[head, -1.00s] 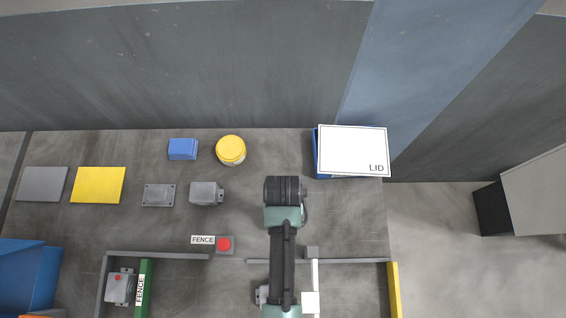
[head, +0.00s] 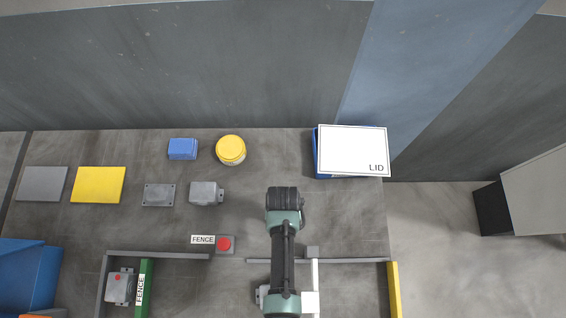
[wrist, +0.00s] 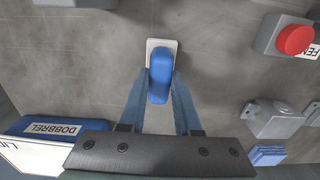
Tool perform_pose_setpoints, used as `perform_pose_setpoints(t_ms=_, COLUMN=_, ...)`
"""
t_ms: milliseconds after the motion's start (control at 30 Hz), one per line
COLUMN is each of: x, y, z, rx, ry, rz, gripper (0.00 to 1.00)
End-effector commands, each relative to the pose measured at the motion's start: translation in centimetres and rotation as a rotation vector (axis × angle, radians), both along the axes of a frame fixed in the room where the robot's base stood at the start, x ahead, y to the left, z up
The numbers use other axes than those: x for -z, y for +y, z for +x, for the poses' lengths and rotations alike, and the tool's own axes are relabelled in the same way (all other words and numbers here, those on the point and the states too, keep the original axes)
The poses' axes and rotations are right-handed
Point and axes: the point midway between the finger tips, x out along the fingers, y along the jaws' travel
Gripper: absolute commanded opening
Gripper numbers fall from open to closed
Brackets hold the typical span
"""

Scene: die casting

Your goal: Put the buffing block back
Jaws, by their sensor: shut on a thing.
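In the wrist view, my gripper (wrist: 162,88) is shut on a blue, rounded block (wrist: 159,70), which I take for the buffing block. A pale, flat piece (wrist: 162,46) shows under and beyond its far end. I cannot tell whether that piece belongs to the block, or whether the block touches the bench. In the head view, my wrist (head: 284,205) is over the bench right of centre and hides the fingers and the block.
A blue bin (head: 317,160) with a white lid (head: 352,150) stands at the back right. A yellow-capped jar (head: 231,149), another blue block (head: 183,149) and grey castings (head: 206,193) are to the left. A red button (head: 224,244) and low fence rails (head: 345,261) are nearer.

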Motion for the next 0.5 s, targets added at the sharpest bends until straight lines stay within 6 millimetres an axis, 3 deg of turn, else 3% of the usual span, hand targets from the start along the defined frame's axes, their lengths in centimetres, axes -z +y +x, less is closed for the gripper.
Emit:
perform_pose_setpoints(t_ms=33, x=0.3, y=0.0, z=0.02, rx=0.0, ry=0.0, rz=0.0, gripper=0.0)
perform_pose_setpoints(t_ms=67, x=0.23, y=0.0, z=0.0, rx=0.0, ry=0.0, rz=0.0, gripper=0.35)
perform_pose_setpoints(t_ms=200, x=0.17, y=0.0, z=0.0, rx=0.0, ry=0.0, rz=0.0, gripper=0.6)
perform_pose_setpoints(t_ms=500, x=0.07, y=0.0, z=0.0, rx=0.0, ry=0.0, rz=0.0, gripper=0.61)
